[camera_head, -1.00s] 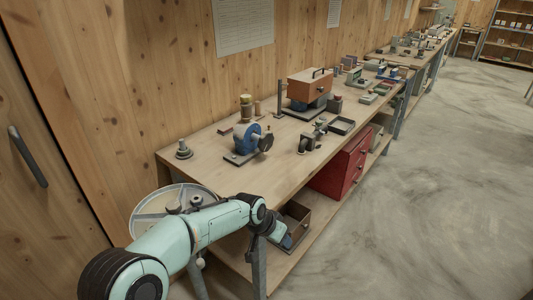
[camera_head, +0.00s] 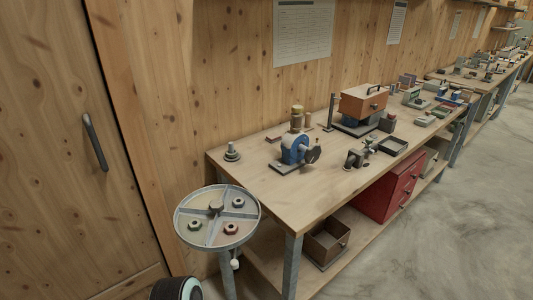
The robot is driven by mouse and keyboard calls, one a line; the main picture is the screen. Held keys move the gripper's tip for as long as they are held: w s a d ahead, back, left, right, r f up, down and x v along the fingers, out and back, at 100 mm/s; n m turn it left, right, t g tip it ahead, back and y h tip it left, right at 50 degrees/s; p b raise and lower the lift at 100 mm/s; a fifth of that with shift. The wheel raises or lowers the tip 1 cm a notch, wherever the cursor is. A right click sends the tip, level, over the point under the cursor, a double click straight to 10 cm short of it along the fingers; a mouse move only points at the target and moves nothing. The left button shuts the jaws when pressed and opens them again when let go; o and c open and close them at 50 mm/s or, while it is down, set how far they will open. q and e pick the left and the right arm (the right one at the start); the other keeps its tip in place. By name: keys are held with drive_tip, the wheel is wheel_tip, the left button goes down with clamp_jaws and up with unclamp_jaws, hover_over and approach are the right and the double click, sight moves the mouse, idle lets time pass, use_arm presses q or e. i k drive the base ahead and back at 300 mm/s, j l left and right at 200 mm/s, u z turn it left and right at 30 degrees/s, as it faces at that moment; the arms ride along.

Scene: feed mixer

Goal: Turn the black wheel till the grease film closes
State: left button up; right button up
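A blue machine (camera_head: 295,149) on a dark base plate stands on the near part of the wooden workbench. A dark wheel-like knob (camera_head: 313,155) sits on its right side, apparently the black wheel. A brass-coloured cup (camera_head: 297,114) stands up behind the blue body. The grease film is too small to make out. Neither gripper is in view; only a dark rounded part of my arm shows at the bottom edge.
A round grey tray (camera_head: 184,232) with several nuts stands on a post left of the workbench (camera_head: 262,185). A small vise-like tool (camera_head: 355,158), an orange-brown box (camera_head: 363,103) and a red drawer cabinet (camera_head: 385,190) are further right. Bare floor lies at right.

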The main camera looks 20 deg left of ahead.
sight(312, 152)
drive_tip(key=i+l+u, duration=0.1)
drive_tip(key=u, duration=0.35)
drive_tip(key=i+l+u, duration=0.1)
drive_tip(key=l+u, duration=0.15)
drive_tip(key=u, duration=0.15)
drive_tip(key=l+u, duration=0.25)
drive_tip(key=u, duration=0.2)
drive_tip(key=i+l+u, duration=0.1)
drive_tip(key=l+u, duration=0.2)
drive_tip(key=l, duration=0.2)
drive_tip(key=l+u, duration=0.3)
drive_tip(key=l, duration=0.2)
drive_tip(key=l+u, duration=0.1)
drive_tip(key=l, duration=0.45)
drive_tip(key=k+l+u, duration=0.1)
drive_tip(key=l, duration=0.4)
